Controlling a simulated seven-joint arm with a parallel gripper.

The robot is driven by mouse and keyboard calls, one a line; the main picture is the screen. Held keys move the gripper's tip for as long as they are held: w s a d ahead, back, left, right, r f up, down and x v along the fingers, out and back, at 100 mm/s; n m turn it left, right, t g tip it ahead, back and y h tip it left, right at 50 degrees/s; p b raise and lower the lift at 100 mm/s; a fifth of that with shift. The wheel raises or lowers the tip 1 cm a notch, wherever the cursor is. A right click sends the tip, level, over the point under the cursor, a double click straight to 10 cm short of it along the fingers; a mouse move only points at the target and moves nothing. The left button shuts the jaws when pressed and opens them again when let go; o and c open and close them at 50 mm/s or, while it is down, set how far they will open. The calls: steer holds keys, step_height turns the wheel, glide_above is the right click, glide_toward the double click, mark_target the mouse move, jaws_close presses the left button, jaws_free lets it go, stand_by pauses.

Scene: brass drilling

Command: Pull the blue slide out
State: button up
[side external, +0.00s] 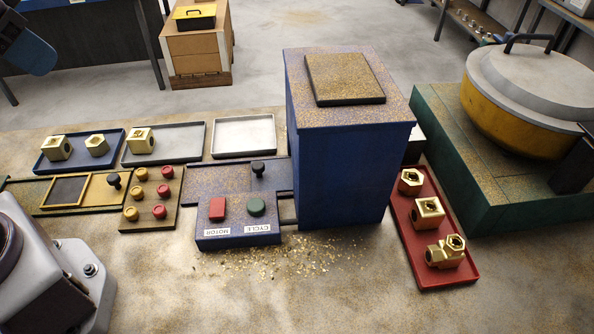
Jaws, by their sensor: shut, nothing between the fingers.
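A flat blue slide (215,174), speckled with brass dust, lies to the left of the tall blue cabinet (340,175). A black knob (258,169) stands up near its right part, close to the cabinet's left side. How far the slide reaches into the cabinet is hidden. In front of it, a blue control box (238,233) carries a red MOTOR button (217,209) and a green CYCLE button (256,206). My gripper's fingers are not in this view.
A yellow-framed slide (70,190) with its own black knob (114,180) lies at the left. Trays (181,130) with brass fittings stand behind, and a red tray (465,278) at the right. Brass chips litter the front. A yellow drum (500,105) stands at right.

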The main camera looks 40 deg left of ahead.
steer(key=o, duration=0.3)
steer(key=shift+f, duration=0.1)
steer(key=o, duration=0.6)
steer(key=shift+w+d+f+g, duration=0.15)
steer(key=shift+w+f+g, duration=0.2)
steer(key=shift+f, duration=0.15)
steer(key=shift+w+d+f+g, duration=0.1)
steer(key=shift+w+f+g, duration=0.2)
steer(key=shift+f, duration=0.2)
steer(key=g, duration=0.4)
glide_above(258, 165)
step_height(258, 165, down, 17)
step_height(258, 165, down, 13)
steer(key=shift+f, duration=0.15)
jaws_close()
steer(key=s+a, duration=1)
steer(key=shift+s+a, duration=0.1)
steer(key=shift+a, duration=0.15)
